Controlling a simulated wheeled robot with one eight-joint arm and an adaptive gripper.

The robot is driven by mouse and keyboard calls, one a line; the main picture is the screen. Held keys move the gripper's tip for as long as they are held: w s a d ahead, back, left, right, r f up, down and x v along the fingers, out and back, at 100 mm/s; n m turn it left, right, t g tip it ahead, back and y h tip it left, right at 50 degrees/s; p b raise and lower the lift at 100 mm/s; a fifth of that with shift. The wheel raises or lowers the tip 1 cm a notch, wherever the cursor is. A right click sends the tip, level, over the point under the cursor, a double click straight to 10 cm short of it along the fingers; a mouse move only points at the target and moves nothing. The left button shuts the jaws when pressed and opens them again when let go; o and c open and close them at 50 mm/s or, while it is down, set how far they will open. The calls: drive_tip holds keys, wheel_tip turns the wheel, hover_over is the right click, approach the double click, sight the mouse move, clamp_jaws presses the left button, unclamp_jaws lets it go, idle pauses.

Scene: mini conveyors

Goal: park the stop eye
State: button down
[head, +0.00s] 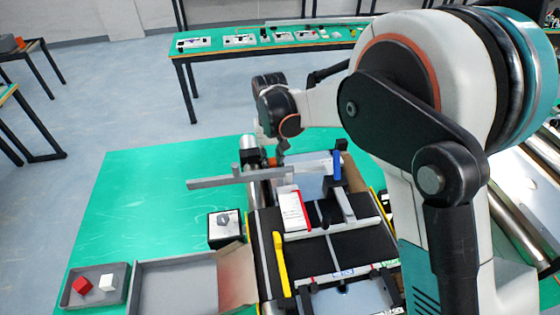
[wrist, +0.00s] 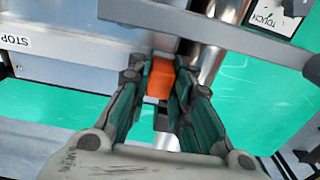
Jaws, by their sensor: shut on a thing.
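The orange block (wrist: 159,82), seemingly the stop eye, sits between my gripper's fingers (wrist: 160,72) in the wrist view. The fingers are shut on its sides. A STOP label (wrist: 15,40) is on a grey surface at the left of that view. In the head view my gripper (head: 281,150) reaches down at the far end of the conveyor (head: 335,250), behind a grey bar (head: 215,182). Only a little orange (head: 272,162) shows there, and the grip itself is mostly hidden. I cannot tell whether the block is still on its mount.
A red-and-white box (head: 291,210) lies on the belt near a blue upright piece (head: 337,165). A yellow bar (head: 280,262) runs along the left side. A TOUCH-labelled box (wrist: 276,14) is near the bar. A tray (head: 122,290) holds red and white cubes. The green tabletop at left is clear.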

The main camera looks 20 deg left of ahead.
sight(271, 160)
drive_tip(key=shift+s+a, duration=0.1)
drive_tip(key=shift+a, duration=0.05)
drive_tip(key=c, duration=1.4)
unclamp_jaws()
drive_tip(key=shift+c, duration=0.2)
drive_tip(key=shift+s+a, duration=0.1)
drive_tip(key=shift+a, duration=0.05)
wheel_tip(271, 160, up, 12)
